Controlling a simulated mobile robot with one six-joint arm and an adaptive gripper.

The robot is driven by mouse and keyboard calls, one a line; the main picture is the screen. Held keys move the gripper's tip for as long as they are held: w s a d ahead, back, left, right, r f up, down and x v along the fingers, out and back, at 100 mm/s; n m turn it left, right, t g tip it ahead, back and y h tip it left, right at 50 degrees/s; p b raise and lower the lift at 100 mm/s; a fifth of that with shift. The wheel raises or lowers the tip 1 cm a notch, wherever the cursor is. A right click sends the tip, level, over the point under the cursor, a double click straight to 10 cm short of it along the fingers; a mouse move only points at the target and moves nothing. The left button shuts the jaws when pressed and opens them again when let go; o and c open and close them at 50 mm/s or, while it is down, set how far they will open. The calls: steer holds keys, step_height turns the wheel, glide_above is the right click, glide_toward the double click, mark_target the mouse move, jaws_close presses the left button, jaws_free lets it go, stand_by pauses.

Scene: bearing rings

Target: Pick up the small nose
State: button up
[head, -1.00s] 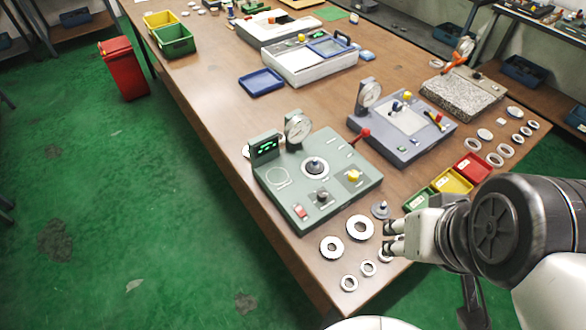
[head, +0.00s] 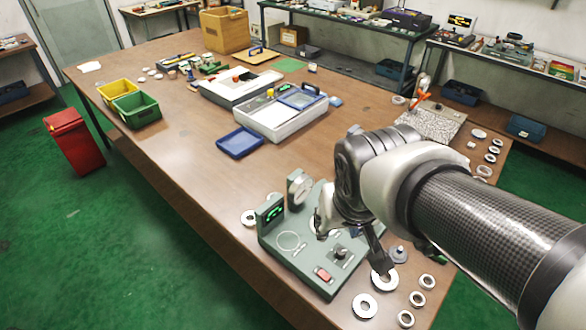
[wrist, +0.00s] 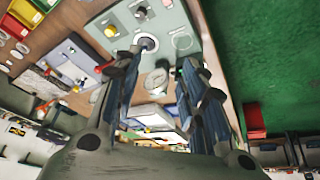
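A small grey stepped piece with a narrow upright tip (head: 399,253), which looks like a nose, stands on the table right of the green gauge unit (head: 283,246). Another round nose-like fitting (wrist: 147,43) sits in the green unit's face in the wrist view; in the head view my arm largely hides it. I cannot tell which one is the small nose. My gripper (head: 319,226) is over the green unit. In the wrist view my gripper (wrist: 163,62) has its two fingers apart, with nothing held between them.
Several metal rings (head: 365,305) lie at the table's near corner, and more (head: 479,134) along the right edge. A blue tray (head: 240,141) and a white unit (head: 280,118) stand farther back. The dial gauge (head: 299,189) rises close to my gripper.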

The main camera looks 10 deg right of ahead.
steer(key=w+d+f+b, duration=0.1)
steer(key=w+d+f, duration=0.1)
steer(key=w+f, duration=0.4)
steer(key=w+d+f+m+b, duration=0.1)
steer(key=w+d+f, duration=0.1)
steer(key=w+f, duration=0.5)
steer(key=w+d+f+m+b, duration=0.1)
steer(key=w+d+f, duration=0.1)
steer(key=w+f, duration=0.5)
steer(key=shift+w+d+f+h, duration=0.1)
steer(key=shift+d+f+h, duration=0.05)
steer(key=shift+f, duration=1.05)
steer(key=shift+w+d+f+h, duration=0.1)
steer(key=shift+f+h, duration=0.05)
steer(key=shift+f, duration=1.05)
steer(key=shift+w+b+x, duration=0.1)
steer(key=shift+b+x, duration=0.4)
steer(key=shift+x, duration=0.95)
steer(key=shift+w+b+x, duration=0.15)
steer(key=shift+b+x, duration=0.35)
steer(key=shift+x, duration=0.9)
steer(key=shift+d+r, duration=0.1)
steer(key=shift+d, duration=0.05)
jaws_close()
